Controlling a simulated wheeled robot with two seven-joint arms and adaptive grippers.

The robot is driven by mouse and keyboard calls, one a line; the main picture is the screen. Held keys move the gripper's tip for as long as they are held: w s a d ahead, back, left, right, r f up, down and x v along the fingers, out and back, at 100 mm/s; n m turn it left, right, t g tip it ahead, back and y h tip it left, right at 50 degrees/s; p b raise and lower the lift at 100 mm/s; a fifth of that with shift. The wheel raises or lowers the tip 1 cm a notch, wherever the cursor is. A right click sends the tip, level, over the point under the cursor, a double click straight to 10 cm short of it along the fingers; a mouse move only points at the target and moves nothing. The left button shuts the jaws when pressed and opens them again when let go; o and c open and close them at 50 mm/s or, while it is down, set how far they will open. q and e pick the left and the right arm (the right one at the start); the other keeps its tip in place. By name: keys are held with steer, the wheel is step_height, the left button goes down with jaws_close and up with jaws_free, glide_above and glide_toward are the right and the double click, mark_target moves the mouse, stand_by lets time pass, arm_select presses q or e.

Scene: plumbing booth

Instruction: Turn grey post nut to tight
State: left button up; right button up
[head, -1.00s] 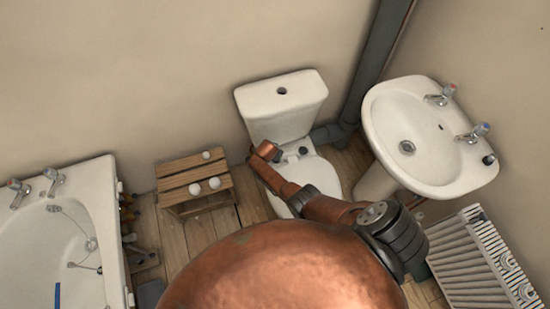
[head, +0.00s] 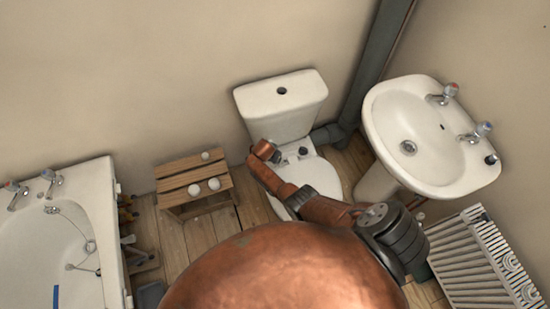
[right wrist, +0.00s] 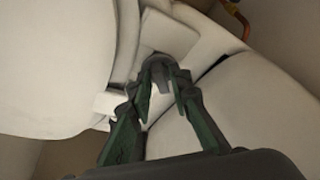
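The grey post nut (right wrist: 158,72) is a small dark grey piece against the white toilet parts in the right wrist view. My right gripper (right wrist: 162,92) has its two dark green-grey fingers on either side of it, tips level with its lower part. The gaps are too small to tell whether the fingers press on it. In the head view my copper right arm reaches over the toilet (head: 281,104), and its wrist hides the gripper and the nut. My left gripper is not in view.
A dark cap (head: 303,151) sits at the back of the toilet seat. A washbasin (head: 425,170) stands right of the toilet, with a radiator (head: 480,262) in front. A wooden stool (head: 181,181) with white balls and a bathtub (head: 85,190) are to the left.

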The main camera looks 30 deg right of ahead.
steer(key=o, duration=0.3)
steer(key=shift+r, duration=0.1)
steer(key=v, duration=1.2)
stand_by(0.5)
